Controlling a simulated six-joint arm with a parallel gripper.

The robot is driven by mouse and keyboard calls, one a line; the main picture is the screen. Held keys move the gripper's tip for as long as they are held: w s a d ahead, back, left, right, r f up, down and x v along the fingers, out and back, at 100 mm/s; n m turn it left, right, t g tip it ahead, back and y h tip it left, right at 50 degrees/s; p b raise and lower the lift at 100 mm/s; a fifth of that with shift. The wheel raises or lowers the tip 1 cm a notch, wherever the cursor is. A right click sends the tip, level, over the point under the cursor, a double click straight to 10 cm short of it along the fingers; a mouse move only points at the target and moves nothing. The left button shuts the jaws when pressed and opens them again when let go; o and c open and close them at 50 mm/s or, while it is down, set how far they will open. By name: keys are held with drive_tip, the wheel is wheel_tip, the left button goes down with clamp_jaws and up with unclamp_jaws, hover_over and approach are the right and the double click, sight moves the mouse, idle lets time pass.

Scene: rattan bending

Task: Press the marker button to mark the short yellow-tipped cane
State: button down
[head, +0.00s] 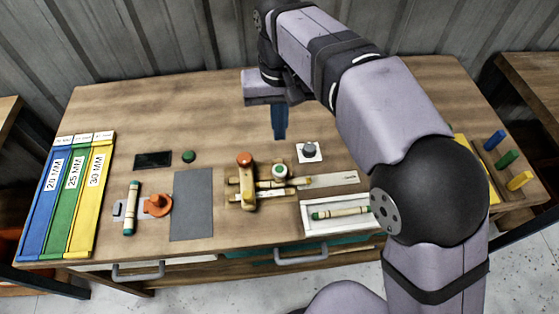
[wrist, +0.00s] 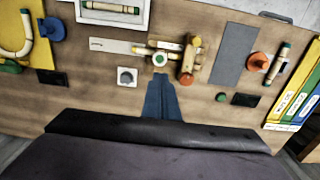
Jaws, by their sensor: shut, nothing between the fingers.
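My gripper (head: 279,136) has blue fingers, closed together and empty. It points down above the table, behind a round green-topped wooden post (head: 281,171). In the wrist view the fingertips (wrist: 160,80) lie just short of that post (wrist: 160,60). A wooden fixture with an orange knob (head: 245,160) stands left of the post. Short canes with yellow ends (head: 270,184) lie across there, partly hidden by fixture and post. A white square plate with a grey round button (head: 309,150) sits right of the fingers; it also shows in the wrist view (wrist: 126,77). I cannot tell which button is the marker.
A white tray (head: 304,224) holds a green-tipped cane (head: 340,213). Another green-tipped cane (head: 131,208) lies by an orange clamp (head: 157,205). A grey mat (head: 192,204), green button (head: 189,156) and dark panel (head: 152,160) are left. The back of the table is clear.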

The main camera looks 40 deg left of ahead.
sight(280, 172)
wheel_tip(280, 172, down, 14)
drive_tip(key=p, duration=0.4)
drive_tip(key=shift+r, duration=0.2)
drive_tip(key=shift+f, duration=0.1)
wheel_tip(280, 172, down, 2)
drive_tip(key=shift+f+b, duration=0.1)
drive_tip(key=shift+b, duration=0.6)
drive_tip(key=shift+s+d, duration=0.15)
drive_tip(key=shift+d, duration=0.1)
drive_tip(key=shift+f, duration=0.1)
drive_tip(key=shift+r+p, duration=0.45)
wheel_tip(280, 172, up, 14)
drive_tip(key=shift+a+b, duration=0.2)
drive_tip(key=shift+b, duration=0.1)
